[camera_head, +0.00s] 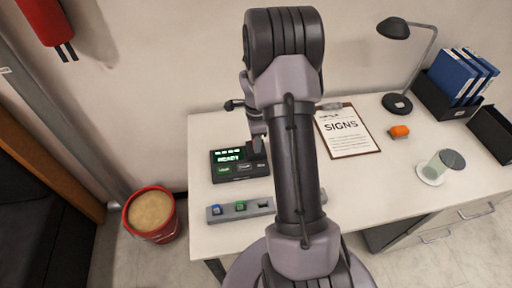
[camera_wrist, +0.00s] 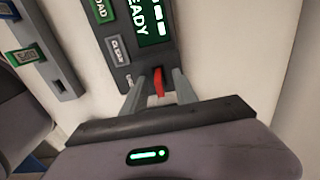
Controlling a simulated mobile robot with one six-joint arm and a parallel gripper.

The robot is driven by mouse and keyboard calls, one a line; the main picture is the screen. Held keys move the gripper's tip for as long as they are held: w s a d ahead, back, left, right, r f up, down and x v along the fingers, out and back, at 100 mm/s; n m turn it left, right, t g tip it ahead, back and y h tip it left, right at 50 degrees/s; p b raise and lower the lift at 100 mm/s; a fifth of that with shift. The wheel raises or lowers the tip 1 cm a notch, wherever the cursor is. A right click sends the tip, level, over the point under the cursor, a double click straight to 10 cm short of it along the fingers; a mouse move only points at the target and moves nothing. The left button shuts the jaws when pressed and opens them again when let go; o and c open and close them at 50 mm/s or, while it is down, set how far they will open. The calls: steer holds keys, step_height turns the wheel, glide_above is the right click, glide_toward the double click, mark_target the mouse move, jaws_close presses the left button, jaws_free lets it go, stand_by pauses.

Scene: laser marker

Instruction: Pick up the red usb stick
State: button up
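The red usb stick (camera_wrist: 159,82) shows in the wrist view as a small red upright piece at the edge of the dark marker device (camera_wrist: 122,50). I cannot tell whether it is seated in the device. My gripper (camera_wrist: 160,82) has one finger on each side of the stick, with visible gaps, so it looks open around it. In the head view my gripper (camera_head: 257,148) is at the right end of the device (camera_head: 230,170), whose green screen reads READY. The stick is hidden there.
A grey rack (camera_head: 225,212) with a blue and a green stick lies in front of the device. A red bucket (camera_head: 170,228) is on the floor.

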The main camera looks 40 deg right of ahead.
steer(key=shift+r, duration=0.1)
jaws_close()
stand_by(1.2)
